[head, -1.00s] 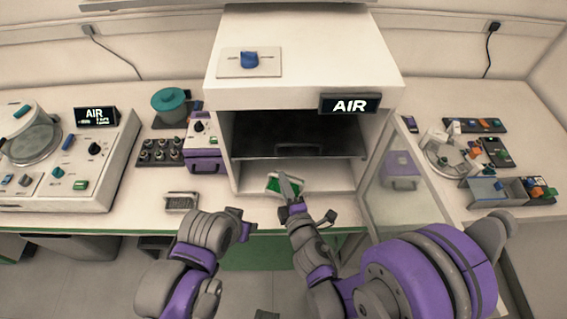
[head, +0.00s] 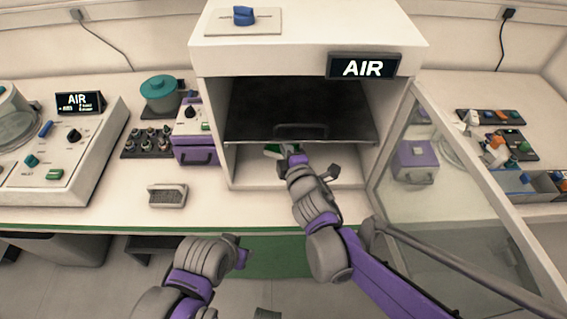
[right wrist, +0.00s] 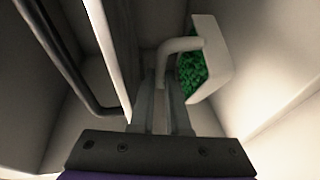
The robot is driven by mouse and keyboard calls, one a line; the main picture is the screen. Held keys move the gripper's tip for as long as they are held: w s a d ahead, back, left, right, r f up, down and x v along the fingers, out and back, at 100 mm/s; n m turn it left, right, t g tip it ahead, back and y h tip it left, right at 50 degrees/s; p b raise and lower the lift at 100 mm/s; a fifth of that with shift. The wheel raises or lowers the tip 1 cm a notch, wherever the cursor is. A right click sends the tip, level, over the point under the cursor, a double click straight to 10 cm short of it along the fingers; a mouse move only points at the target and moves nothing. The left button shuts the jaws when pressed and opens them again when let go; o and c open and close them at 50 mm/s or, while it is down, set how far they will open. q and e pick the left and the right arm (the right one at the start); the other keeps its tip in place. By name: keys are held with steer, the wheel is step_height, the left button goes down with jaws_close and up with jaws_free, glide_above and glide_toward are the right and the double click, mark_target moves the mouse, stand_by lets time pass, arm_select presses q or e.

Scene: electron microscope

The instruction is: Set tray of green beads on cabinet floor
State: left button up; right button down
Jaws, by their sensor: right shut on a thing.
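The tray of green beads (right wrist: 215,60) shows in the right wrist view, a white-walled tray with green beads and a curved handle. My right gripper (right wrist: 165,75) is shut on its handle. In the head view, only a small part of the tray (head: 273,151) shows past my right gripper (head: 296,160), inside the lower opening of the white cabinet (head: 210,60). I cannot tell whether the tray touches the cabinet floor (head: 245,172). My left gripper (head: 240,252) is empty in front of the table's front edge; its jaw state is unclear.
A dark shelf (head: 300,110) with a handle hangs above the lower opening. The open glass door (head: 450,190) stands to the right of my right arm.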

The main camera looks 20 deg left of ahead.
step_height(320, 180, down, 4)
steer(key=shift+r+b, duration=0.25)
steer(key=shift+b, duration=0.1)
step_height(320, 180, down, 4)
steer(key=shift+w+r+b, duration=0.15)
steer(key=shift+r+b, duration=0.1)
steer(key=shift+b, duration=0.5)
steer(key=shift+w+a+f, duration=0.1)
steer(key=shift+w+a, duration=0.05)
steer(key=shift+w, duration=0.05)
steer(key=shift+f, duration=0.1)
steer(key=c, duration=0.9)
jaws_free()
